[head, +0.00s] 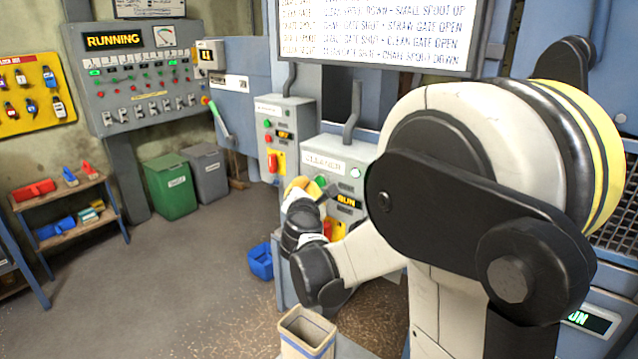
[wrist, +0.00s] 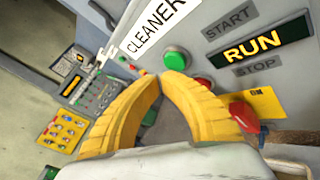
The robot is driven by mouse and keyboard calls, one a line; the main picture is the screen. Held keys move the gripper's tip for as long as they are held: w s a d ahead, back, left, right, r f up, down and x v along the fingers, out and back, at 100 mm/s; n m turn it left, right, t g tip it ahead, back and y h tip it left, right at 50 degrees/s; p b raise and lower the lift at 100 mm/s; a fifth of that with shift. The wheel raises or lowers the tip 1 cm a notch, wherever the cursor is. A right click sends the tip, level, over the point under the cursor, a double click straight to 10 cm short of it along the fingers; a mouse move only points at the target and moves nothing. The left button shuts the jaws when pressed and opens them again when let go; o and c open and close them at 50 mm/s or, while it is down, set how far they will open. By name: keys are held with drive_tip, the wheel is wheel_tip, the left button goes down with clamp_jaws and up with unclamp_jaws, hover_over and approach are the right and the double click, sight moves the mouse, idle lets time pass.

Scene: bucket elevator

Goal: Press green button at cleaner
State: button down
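The grey cleaner box (head: 349,158) stands in the middle of the head view, with a white CLEANER label (wrist: 155,28) and a display reading RUN (wrist: 252,50). The round green button (wrist: 176,58) is on its face beside the label, between label and display. My gripper (wrist: 161,76) has yellow fingers that converge to tips just short of the button in the wrist view; they look closed with nothing between them. I cannot tell whether the tips touch the button. In the head view my gripper (head: 314,189) is at the box's left side, partly hidden by my wrist.
A red knob on a yellow plate (wrist: 243,115) is right of my fingers. A similar grey control box (head: 284,118) stands to the left. A RUNNING panel (head: 135,75) hangs on the wall. A beige bin (head: 306,331) and blue bin (head: 261,262) stand below; floor at left is open.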

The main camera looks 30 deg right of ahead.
drive_tip(key=shift+s+a, duration=0.3)
drive_tip(key=shift+a, duration=0.5)
drive_tip(key=shift+s+a, duration=0.25)
drive_tip(key=shift+a, duration=0.5)
drive_tip(key=shift+s+a, duration=0.3)
drive_tip(key=shift+a, duration=0.5)
drive_tip(key=s+a+f+m+g+y, duration=0.2)
drive_tip(key=s+a+m+y, duration=0.1)
drive_tip(key=s+a+m, duration=0.2)
drive_tip(key=s+a+f+m+g+y, duration=0.2)
drive_tip(key=s+a+m, duration=0.3)
drive_tip(key=s+m, duration=0.4)
drive_tip(key=s+a+f+m+g+y, duration=0.3)
drive_tip(key=s+m, duration=0.5)
drive_tip(key=s, duration=0.5)
drive_tip(key=a+f+y, duration=0.1)
drive_tip(key=a, duration=0.1)
drive_tip(key=shift+s+a+f, duration=0.15)
drive_tip(key=shift+s+a, duration=0.15)
drive_tip(key=shift+a, duration=0.1)
